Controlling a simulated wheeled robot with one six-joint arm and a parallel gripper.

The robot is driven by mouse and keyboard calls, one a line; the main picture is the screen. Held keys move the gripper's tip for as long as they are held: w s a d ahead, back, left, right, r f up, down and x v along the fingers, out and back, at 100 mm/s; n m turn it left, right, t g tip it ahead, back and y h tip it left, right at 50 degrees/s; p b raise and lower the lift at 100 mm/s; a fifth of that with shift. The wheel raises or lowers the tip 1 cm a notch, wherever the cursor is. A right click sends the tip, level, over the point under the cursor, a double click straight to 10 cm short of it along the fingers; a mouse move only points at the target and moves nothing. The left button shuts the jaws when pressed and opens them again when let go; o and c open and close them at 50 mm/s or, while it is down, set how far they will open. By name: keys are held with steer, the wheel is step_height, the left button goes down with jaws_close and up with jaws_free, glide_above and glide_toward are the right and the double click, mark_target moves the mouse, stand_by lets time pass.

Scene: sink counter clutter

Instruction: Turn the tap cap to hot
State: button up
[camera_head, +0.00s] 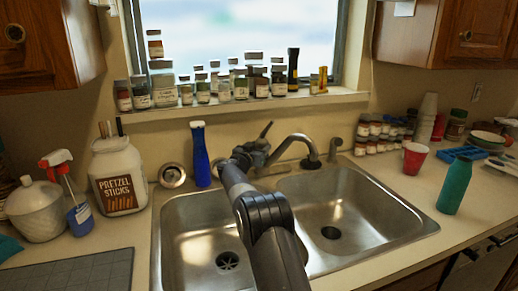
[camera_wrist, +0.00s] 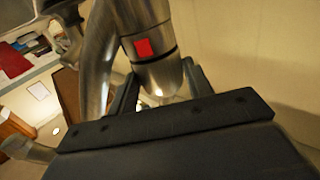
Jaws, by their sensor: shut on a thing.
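The metal tap stands behind the sink; its curved spout (camera_head: 291,141) reaches right, over the right basin. A thin lever (camera_head: 266,130) tilts up from the tap. My gripper (camera_head: 250,153) is at the tap's body, and my arm hides part of it in the head view. In the wrist view, my gripper (camera_wrist: 160,88) is shut on the tap cap (camera_wrist: 158,75), with one dark finger on each side of the metal. The spout (camera_wrist: 97,60) shows left of the cap.
A blue bottle (camera_head: 201,155) stands close left of the tap. The steel double sink (camera_head: 365,210) lies below my arm. Several jars line the window sill (camera_head: 230,105). A red cup (camera_head: 414,158) and a teal bottle (camera_head: 454,187) stand on the right counter; a pretzel jar (camera_head: 118,178) stands left.

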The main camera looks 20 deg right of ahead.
steer(key=shift+a+m+h+b, duration=0.1)
steer(key=shift+m+h+b, duration=0.2)
steer(key=shift+b, duration=0.1)
steer(key=shift+w+m+g+h+b, duration=0.15)
steer(key=shift+m+g+h+b, duration=0.2)
steer(key=shift+g, duration=0.35)
steer(key=shift+w+a+r+m+g+h+p, duration=0.1)
steer(key=shift+r+m+g+h+p, duration=0.3)
steer(key=shift+g+p, duration=0.35)
steer(key=shift+m+p, duration=0.25)
steer(key=shift+p, duration=0.1)
steer(key=shift+f+g+h+p, duration=0.2)
steer(key=shift+g+h+p, duration=0.15)
steer(key=shift+g, duration=0.1)
steer(key=o, duration=0.7)
steer(key=shift+f, duration=0.15)
steer(key=shift+a, duration=0.15)
